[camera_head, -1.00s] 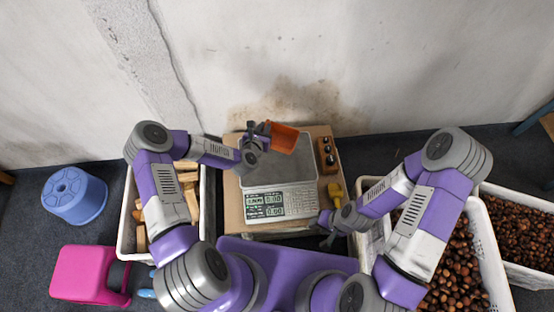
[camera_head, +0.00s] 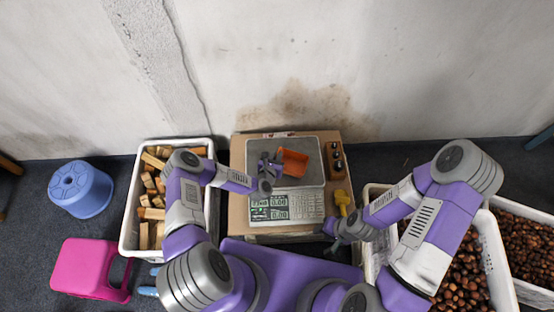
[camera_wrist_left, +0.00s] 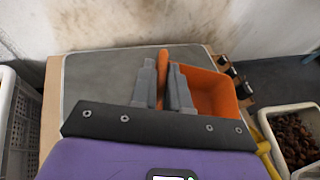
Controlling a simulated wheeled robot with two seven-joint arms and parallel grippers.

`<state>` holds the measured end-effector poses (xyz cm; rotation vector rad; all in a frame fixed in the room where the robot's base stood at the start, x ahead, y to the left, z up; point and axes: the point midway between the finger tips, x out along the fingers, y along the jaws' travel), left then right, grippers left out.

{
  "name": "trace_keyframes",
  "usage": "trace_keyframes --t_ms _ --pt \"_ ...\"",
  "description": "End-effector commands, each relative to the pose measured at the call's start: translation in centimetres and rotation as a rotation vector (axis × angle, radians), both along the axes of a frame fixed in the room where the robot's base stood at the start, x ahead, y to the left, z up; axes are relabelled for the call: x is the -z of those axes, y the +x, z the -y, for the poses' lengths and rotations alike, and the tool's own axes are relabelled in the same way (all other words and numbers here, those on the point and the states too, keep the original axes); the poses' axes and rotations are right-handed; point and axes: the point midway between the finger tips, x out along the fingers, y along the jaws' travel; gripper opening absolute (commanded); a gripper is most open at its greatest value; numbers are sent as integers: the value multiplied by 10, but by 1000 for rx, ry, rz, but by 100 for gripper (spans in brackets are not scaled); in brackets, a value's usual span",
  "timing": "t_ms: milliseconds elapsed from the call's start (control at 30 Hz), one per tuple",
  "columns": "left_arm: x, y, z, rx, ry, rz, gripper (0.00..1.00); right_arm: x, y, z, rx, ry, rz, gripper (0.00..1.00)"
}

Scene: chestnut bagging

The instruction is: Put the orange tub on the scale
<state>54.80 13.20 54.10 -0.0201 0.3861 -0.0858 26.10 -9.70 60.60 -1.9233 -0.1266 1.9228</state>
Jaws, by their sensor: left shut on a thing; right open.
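The orange tub (camera_head: 293,162) is over the scale's plate in the head view. It also shows in the left wrist view (camera_wrist_left: 212,92), just right of the fingers. My left gripper (camera_head: 270,163) is shut on the tub's left side; in the left wrist view its two grey fingers (camera_wrist_left: 167,88) pinch an orange part of it. The scale (camera_head: 286,207) has a grey plate and a lit display at its front. I cannot tell whether the tub's base touches the plate. My right gripper (camera_head: 332,234) is open and empty, right of the scale's front.
A board (camera_head: 238,215) lies under the scale. A dark wooden block with knobs (camera_head: 336,160) and a yellow tool (camera_head: 343,201) are to its right. A white crate of wood (camera_head: 130,215) stands left, crates of chestnuts (camera_head: 487,262) right. A blue stool (camera_head: 82,190) and pink stool (camera_head: 88,268) are far left.

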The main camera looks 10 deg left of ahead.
Motion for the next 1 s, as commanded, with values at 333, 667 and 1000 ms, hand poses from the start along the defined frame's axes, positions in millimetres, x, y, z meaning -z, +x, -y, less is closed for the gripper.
trace_keyframes --t_ms 333,667,1000 --pt "20 0 0 1 0 0 0 8 0 0 0 0 0 43" --pt "23 0 0 0 0 -1 40 11 0 0 0 0 0 43" --pt "21 0 0 0 0 0 41 9 0 0 0 0 0 43"
